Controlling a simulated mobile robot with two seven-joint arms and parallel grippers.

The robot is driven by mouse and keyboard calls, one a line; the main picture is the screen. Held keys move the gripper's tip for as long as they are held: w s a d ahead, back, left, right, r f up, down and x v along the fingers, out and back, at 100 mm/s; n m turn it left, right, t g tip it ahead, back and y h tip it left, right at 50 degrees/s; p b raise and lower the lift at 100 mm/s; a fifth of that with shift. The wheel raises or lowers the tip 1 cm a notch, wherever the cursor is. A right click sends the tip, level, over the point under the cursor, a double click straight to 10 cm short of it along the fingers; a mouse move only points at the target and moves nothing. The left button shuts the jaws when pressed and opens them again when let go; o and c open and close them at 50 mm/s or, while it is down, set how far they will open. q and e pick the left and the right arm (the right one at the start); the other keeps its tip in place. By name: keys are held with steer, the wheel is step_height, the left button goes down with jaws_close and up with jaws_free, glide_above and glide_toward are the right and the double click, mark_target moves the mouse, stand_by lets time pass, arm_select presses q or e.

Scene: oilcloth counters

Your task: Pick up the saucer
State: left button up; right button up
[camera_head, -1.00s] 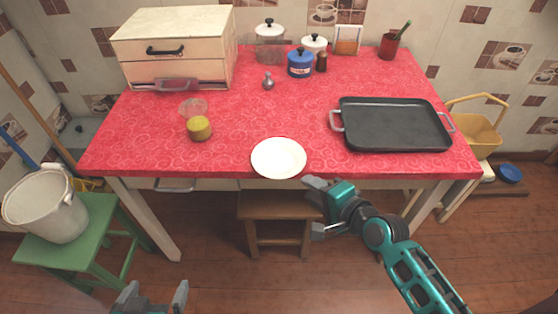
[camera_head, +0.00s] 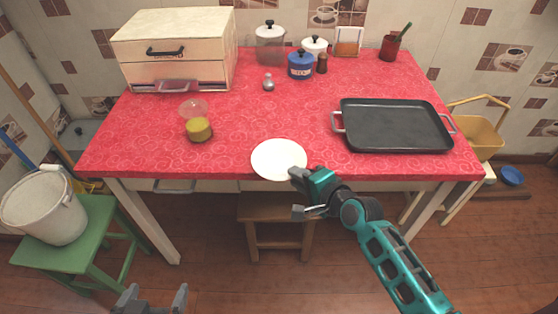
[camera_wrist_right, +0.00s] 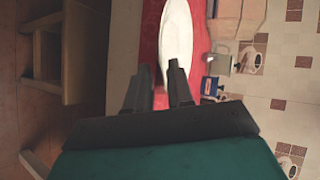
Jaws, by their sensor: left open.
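The white saucer (camera_head: 279,158) lies flat at the front edge of the red-covered table, its near rim close to the edge. My right gripper (camera_head: 298,192) is open just in front of the table edge, close to the saucer's near right rim, with one finger above the other. In the right wrist view the saucer (camera_wrist_right: 176,35) stands edge-on beyond the two parted fingers (camera_wrist_right: 159,66); whether its rim is between them is unclear. My left gripper (camera_head: 150,300) is open and empty at the bottom of the head view, away from the table.
A black tray (camera_head: 396,125) lies right of the saucer, and a yellow-green jar (camera_head: 199,130) stands to its left. A blue pot (camera_head: 301,65) and other containers stand at the back. A wooden stool (camera_head: 278,207) is below the front edge.

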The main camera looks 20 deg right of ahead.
jaws_close()
stand_by(0.3)
